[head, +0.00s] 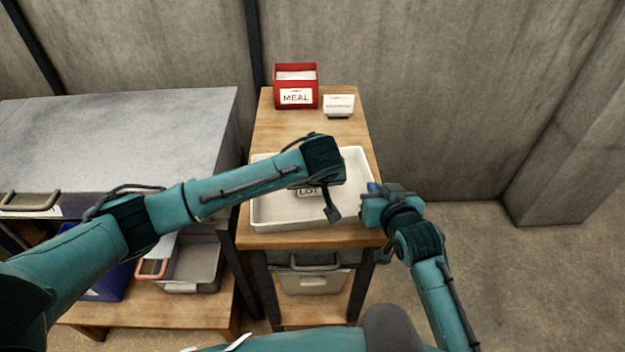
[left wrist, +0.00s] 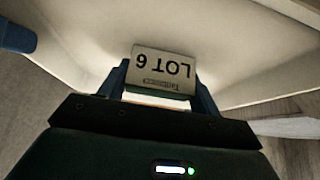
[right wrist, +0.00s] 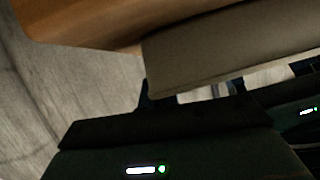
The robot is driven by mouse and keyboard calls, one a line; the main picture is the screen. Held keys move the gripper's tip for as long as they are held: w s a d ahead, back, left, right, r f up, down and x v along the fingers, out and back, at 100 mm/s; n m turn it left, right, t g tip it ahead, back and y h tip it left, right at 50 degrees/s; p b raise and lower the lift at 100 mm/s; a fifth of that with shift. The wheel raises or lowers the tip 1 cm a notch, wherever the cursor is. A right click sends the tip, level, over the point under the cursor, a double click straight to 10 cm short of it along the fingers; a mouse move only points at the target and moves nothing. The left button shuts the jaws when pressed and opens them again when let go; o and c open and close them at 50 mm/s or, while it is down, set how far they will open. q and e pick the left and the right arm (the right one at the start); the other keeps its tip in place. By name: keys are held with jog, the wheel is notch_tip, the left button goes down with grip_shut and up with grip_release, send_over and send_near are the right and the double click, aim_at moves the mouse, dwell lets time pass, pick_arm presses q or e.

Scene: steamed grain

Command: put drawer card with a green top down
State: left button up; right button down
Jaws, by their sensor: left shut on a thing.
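The drawer card (left wrist: 162,67) is pale, prints LOT 6 upside down in the left wrist view, and has a green edge by the fingers. My left gripper (left wrist: 163,84) is shut on it. In the head view the card (head: 308,192) shows below my left wrist, over the white tray (head: 290,224); the wrist hides part of it. I cannot tell if the card touches the tray floor. My right gripper (head: 372,202) is at the tray's right side. In the right wrist view its fingers (right wrist: 197,92) are apart, close to the tray wall, with no card between them.
A red box (head: 296,76) labelled MEAL and a small white card holder (head: 339,105) stand at the back of the wooden table (head: 280,130). A grey-topped cabinet (head: 120,130) is at left. A grey bin (head: 314,281) sits below the table.

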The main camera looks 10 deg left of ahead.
pick_arm(q)
jog(key=shift+f, duration=0.1)
jog(key=o, duration=1)
jog(key=shift+r, duration=0.2)
jog(key=v, duration=1.2)
